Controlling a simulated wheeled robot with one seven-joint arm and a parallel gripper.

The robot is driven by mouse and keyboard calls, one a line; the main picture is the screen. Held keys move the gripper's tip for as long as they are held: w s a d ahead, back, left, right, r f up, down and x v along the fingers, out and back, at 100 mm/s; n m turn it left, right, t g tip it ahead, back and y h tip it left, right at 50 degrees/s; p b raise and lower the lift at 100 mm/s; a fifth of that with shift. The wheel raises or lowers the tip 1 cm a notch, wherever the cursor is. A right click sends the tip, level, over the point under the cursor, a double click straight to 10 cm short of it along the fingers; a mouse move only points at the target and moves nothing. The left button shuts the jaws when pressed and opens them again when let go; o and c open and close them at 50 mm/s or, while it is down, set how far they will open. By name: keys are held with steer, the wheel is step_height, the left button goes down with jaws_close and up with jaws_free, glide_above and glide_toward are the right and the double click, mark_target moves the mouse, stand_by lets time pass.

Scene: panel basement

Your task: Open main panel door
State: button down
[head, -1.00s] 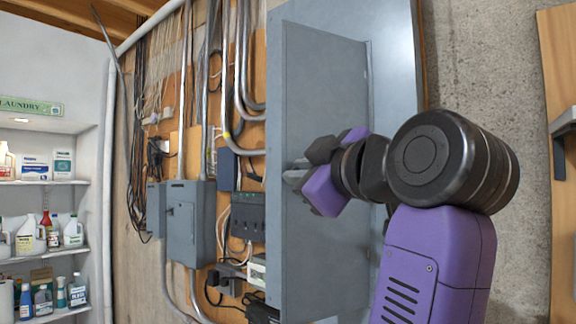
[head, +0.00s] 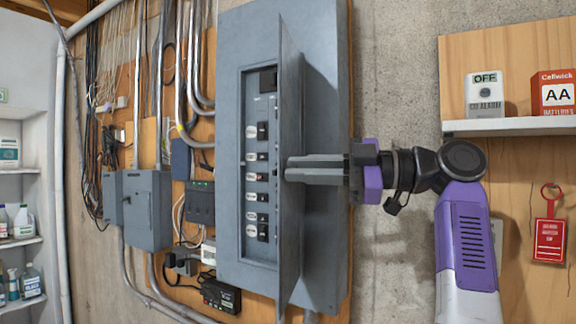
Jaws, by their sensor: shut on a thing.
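The main panel (head: 233,45) is a tall grey metal box on the wall. Its door (head: 290,105) stands swung out, seen nearly edge-on, hinged on the right side of the opening. Several black breaker switches (head: 262,175) with white labels show in the opening to the left of the door. My gripper (head: 290,169) reaches in from the right, its grey fingers level with the middle of the door and their tips at the door's edge. The fingers are shut on the door edge; the exact contact is small.
Smaller grey boxes (head: 148,212) and conduits are on the wall to the left. A wooden board (head: 505,55) on the right carries a shelf (head: 510,126) with a CO alarm (head: 484,92) and a battery box (head: 556,92). A red tag (head: 549,238) hangs below. Bare concrete lies between panel and board.

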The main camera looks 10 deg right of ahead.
steer(key=shift+d+n+g, duration=0.4)
steer(key=shift+d+g, duration=0.1)
steer(key=shift+g, duration=0.1)
steer(key=shift+f, duration=0.1)
steer(key=c, duration=1.4)
jaws_free()
steer(key=b+v, duration=0.2)
steer(key=v, duration=0.5)
steer(key=shift+d, duration=0.4)
steer(key=shift+s+f, duration=0.1)
steer(key=shift+s, duration=0.05)
